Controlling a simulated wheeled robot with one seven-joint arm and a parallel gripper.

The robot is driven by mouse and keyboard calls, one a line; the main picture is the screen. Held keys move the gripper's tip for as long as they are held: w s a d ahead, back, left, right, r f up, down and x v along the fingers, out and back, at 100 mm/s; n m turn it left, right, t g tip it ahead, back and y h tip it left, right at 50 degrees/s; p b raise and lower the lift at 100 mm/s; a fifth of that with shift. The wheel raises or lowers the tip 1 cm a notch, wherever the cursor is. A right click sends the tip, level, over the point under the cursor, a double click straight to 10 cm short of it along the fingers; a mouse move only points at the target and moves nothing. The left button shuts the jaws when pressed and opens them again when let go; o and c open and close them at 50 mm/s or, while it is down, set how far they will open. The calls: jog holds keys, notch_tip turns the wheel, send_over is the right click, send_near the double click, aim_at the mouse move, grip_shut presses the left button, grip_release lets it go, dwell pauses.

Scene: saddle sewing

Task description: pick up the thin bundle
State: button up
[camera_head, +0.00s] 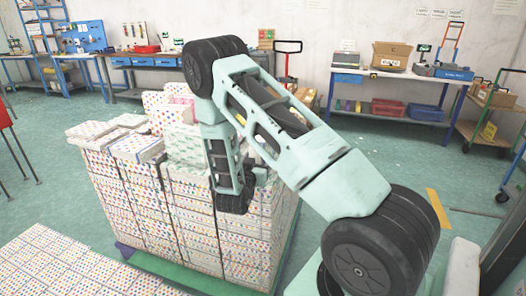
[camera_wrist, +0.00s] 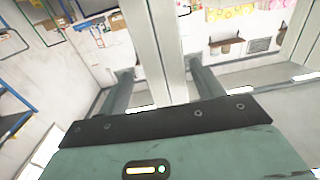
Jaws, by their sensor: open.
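A tall stack of white bundles with coloured dots (camera_head: 195,225) stands on a green pallet (camera_head: 170,272) in the head view. Flatter bundles lie on its top, among them one at the front left (camera_head: 137,148) and one behind it (camera_head: 95,131); I cannot tell which is the thin bundle. My arm reaches over the stack, and its wrist hangs down in front of the right side, hiding part of it. In the wrist view my gripper (camera_wrist: 158,75) is open, with its two fingers apart and nothing seen between them. No bundle shows clearly in that view.
More dotted bundles (camera_head: 60,262) form a lower stack at the front left. A workbench (camera_head: 395,75) with boxes and bins stands at the back right, another bench (camera_head: 145,62) at the back left. Green floor lies clear behind the stack.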

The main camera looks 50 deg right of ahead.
jog(key=shift+w+p+x, duration=0.2)
jog(key=shift+p+x, duration=0.15)
jog(key=shift+x, duration=1.05)
jog(key=shift+w+p+x, duration=0.15)
jog(key=shift+p+x, duration=0.2)
jog(key=shift+x, duration=1)
jog(key=shift+a+f, duration=0.1)
jog(key=shift+a, duration=0.05)
grip_shut()
